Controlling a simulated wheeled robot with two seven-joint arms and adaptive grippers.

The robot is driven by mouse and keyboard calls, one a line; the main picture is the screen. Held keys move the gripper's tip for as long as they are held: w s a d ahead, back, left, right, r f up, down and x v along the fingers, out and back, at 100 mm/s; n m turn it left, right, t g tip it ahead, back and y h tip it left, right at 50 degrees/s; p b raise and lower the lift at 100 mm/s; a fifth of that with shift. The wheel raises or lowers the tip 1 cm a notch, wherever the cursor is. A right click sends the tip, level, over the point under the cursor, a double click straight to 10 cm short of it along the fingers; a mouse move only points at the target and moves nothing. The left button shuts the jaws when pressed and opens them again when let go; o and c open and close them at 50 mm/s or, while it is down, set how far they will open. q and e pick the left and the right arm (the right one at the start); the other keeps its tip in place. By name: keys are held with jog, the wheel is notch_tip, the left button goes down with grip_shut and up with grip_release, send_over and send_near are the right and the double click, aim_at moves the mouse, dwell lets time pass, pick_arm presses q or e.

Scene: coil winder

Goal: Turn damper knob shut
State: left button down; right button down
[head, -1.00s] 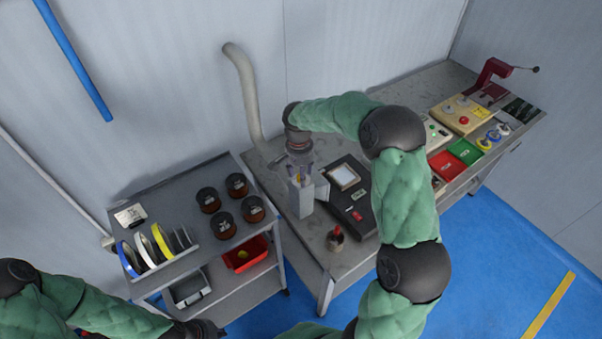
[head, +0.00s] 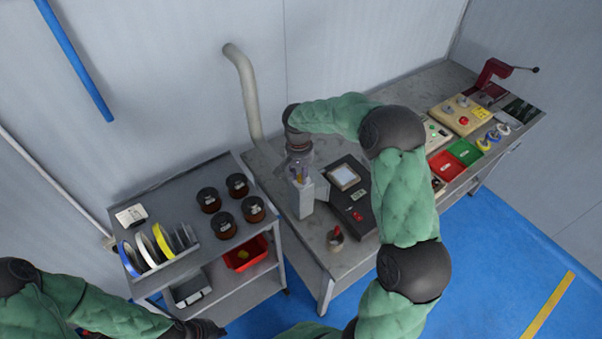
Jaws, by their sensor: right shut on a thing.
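My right gripper (head: 299,174) points down over the grey upright box (head: 307,198) at the table's left end. Its fingers are shut on the damper knob, a small yellowish part (head: 296,180) mostly hidden between them at the top of the box. The knob's exact angle is too small to read. My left gripper (head: 212,330) is at the bottom edge, in front of the cart and away from the box. Its fingers are too dark and cut off to tell their state.
A pale duct pipe (head: 243,90) stands behind the box. A black device (head: 365,211) with a screen sits close to its right, and a small cup (head: 335,239) stands in front. A cart (head: 170,195) with dark spools stands to the left.

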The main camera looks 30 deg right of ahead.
jog(key=n, duration=0.3)
jog(key=shift+w+r+n+p, duration=0.15)
jog(key=shift+n+p, duration=0.15)
jog(key=shift+n, duration=0.1)
jog(key=n, duration=0.3)
jog(key=shift+n+t+p, duration=0.3)
jog(key=shift+p, duration=0.1)
jog(key=n+p, duration=0.1)
jog(key=n, duration=0.2)
jog(key=shift+r+n, duration=0.1)
jog(key=shift+n, duration=0.2)
jog(key=shift+n+p, duration=0.5)
jog(key=shift+n, duration=1.5)
jog(key=c, duration=1.1)
grip_release()
jog(key=shift+o, duration=0.6)
jog(key=shift+f, duration=0.2)
